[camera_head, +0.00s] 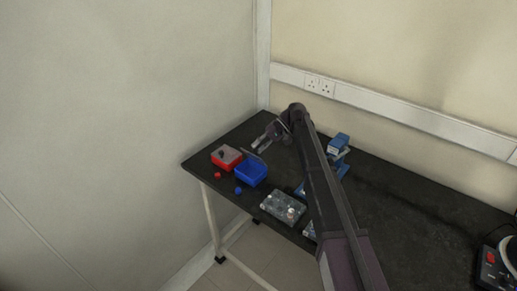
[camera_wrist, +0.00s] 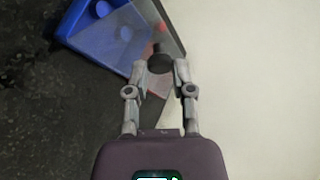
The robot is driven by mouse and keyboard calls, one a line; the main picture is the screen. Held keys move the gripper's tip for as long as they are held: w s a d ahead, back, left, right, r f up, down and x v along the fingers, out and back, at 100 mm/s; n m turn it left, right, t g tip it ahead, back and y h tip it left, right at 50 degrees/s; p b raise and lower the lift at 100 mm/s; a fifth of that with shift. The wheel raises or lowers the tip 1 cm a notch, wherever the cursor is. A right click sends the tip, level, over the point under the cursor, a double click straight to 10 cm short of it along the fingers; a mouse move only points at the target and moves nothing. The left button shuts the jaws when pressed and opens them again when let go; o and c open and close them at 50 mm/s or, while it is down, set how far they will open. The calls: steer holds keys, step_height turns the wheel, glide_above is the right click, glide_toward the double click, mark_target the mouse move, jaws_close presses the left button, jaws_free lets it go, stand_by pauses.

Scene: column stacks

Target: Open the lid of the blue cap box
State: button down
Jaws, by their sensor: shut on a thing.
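The blue cap box (camera_head: 251,174) stands open-topped near the left end of the dark table; its blue wall also shows at the upper left of the wrist view (camera_wrist: 72,20). Its see-through grey lid (camera_wrist: 172,28) is tilted up at the box's back edge, and a thin strip of it shows in the head view. My gripper (camera_wrist: 160,65) is shut on the dark knob (camera_wrist: 160,58) of this lid. In the head view my gripper (camera_head: 259,147) is just behind the box. Whether the lid still touches the box is hard to tell.
A red box with a grey lid (camera_head: 227,157) stands close on the left. A small red cap (camera_head: 217,175) and a blue cap (camera_head: 238,190) lie near the front edge. A clear tray of parts (camera_head: 283,207) is to the right. The wall is close behind.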

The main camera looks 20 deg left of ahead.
steer(key=shift+w, duration=0.1)
steer(key=shift+c, duration=2.3)
jaws_free()
steer(key=shift+f, duration=0.1)
